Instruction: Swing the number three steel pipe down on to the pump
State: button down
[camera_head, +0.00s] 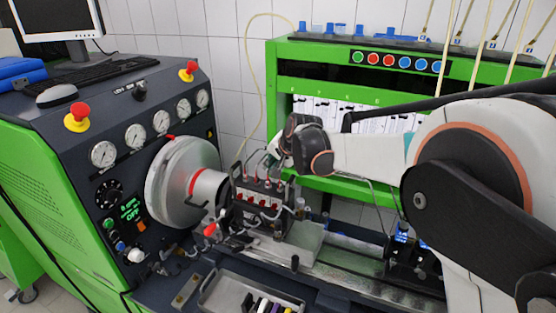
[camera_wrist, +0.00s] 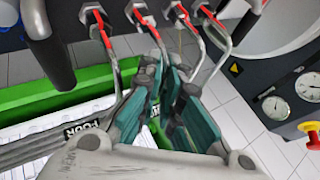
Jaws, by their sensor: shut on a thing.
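The pump (camera_head: 262,205) is a dark block with red marks on its front, mounted on the bench in the head view. Thin bent steel pipes with red sections stand at it. In the wrist view several steel pipes (camera_wrist: 148,28) run from hex fittings down towards my gripper (camera_wrist: 168,78). Its teal fingers are closed together around a pipe among them. The fingers hide the gripped part, and I cannot read which number it carries. In the head view my gripper (camera_head: 287,163) is just above the pump's right side, small and partly hidden by my wrist.
The grey drive housing (camera_head: 185,185) stands close left of the pump. A green rack (camera_head: 345,185) is behind, with hanging hoses at right. A tray of tools (camera_head: 225,292) lies in front. The control panel with gauges (camera_head: 161,122) and red stop knobs is at left.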

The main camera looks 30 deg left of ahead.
jog(key=shift+s+f, duration=0.2)
jog(key=shift+f, duration=0.2)
jog(key=c, duration=1.8)
grip_release()
jog(key=shift+f, duration=0.1)
jog(key=shift+a, duration=0.2)
jog(key=shift+w, duration=0.1)
jog(key=shift+d+r, duration=0.1)
jog(key=shift+r, duration=0.15)
jog(key=shift+w+d+r+m+t+y+p, duration=0.2)
jog(key=shift+d+r+y+p, duration=1.2)
jog(key=shift+d+r, duration=2.3)
jog(key=shift+w+d+r+m+y+p, duration=0.3)
jog(key=shift+d+r+y+p, duration=0.45)
jog(key=shift+d+r+p, duration=2.8)
jog(key=shift+w+d+r+m+t+y+p, duration=0.25)
jog(key=shift+d+r+y, duration=0.8)
jog(key=shift+d+r, duration=2.85)
